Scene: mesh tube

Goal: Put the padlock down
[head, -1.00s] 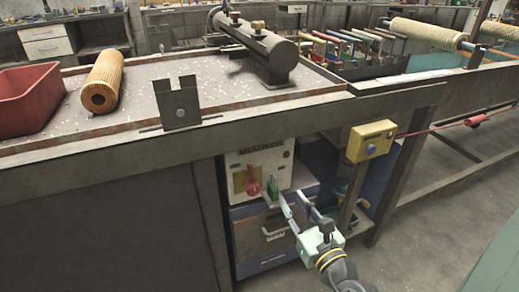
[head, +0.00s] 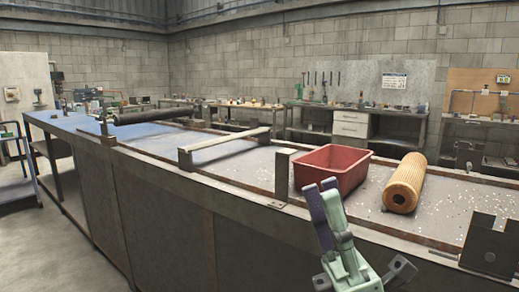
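My gripper (head: 325,190) is raised at the bottom centre of the head view, in front of the long bench's near side. Its fingers point up, one dark purplish and one pale green, close side by side. From this angle I cannot tell whether they are shut or hold anything. I cannot make out a padlock; any padlock between the fingers is hidden or too small to tell.
The long bench (head: 232,203) has a red bin (head: 331,172) and a ribbed tan roll (head: 405,184) on top. A raised bar (head: 225,146) crosses it. Bare speckled bench top lies around the bin. A dark bracket (head: 490,246) stands at the right edge. Floor at left is clear.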

